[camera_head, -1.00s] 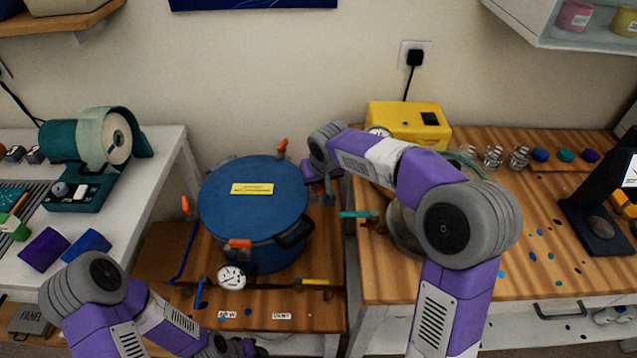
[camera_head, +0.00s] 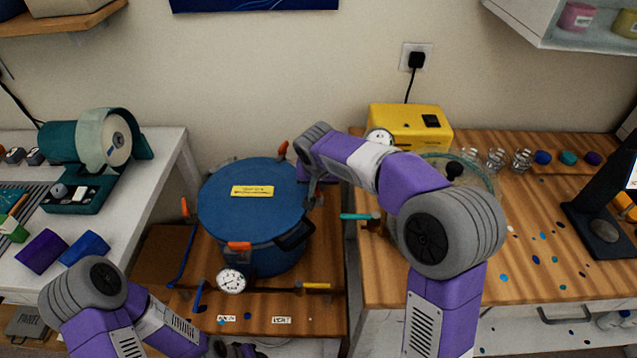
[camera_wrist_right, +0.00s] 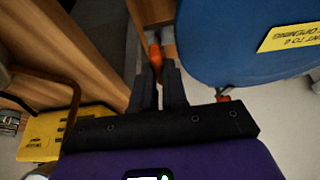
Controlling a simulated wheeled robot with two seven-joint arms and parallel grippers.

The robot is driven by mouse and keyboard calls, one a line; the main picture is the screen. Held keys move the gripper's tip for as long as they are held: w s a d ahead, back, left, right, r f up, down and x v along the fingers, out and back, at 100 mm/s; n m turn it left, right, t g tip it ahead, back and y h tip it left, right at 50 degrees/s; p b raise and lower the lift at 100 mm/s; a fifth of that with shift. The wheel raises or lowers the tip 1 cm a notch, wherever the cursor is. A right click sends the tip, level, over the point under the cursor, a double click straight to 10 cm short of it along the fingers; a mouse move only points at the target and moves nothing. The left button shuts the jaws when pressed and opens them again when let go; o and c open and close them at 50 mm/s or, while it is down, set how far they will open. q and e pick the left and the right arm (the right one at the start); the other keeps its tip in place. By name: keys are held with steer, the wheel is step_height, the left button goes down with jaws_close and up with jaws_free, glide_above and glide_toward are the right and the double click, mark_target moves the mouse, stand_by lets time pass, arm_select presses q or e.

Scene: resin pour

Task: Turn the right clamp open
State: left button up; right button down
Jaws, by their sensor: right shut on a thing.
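The blue round pot (camera_head: 252,205) stands on the low wooden table with a yellow label on its lid. Orange-tipped clamps show at its left (camera_head: 185,207), back (camera_head: 283,149) and front (camera_head: 239,246). The right clamp is hidden behind my right gripper (camera_head: 314,192) in the head view. In the right wrist view, the right clamp's orange handle (camera_wrist_right: 155,55) sits between the fingertips of my right gripper (camera_wrist_right: 158,75), which is shut on it beside the blue lid. My left gripper (camera_head: 238,349) is low at the bottom edge, mostly cut off.
A pressure gauge (camera_head: 231,281) and a yellow-handled valve (camera_head: 315,286) are in front of the pot. A yellow box (camera_head: 411,126) and a glass vessel stand on the right bench, the vessel partly behind my right arm. A teal grinder (camera_head: 97,160) is on the left bench.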

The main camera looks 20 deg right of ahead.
steer(key=c, duration=1.2)
jaws_free()
steer(key=shift+o, duration=0.2)
steer(key=d+p+v, duration=0.1)
steer(key=p+v, duration=0.1)
steer(key=v, duration=0.5)
steer(key=shift+a+r, duration=0.3)
steer(key=shift+a, duration=0.25)
steer(key=shift+s, duration=0.1)
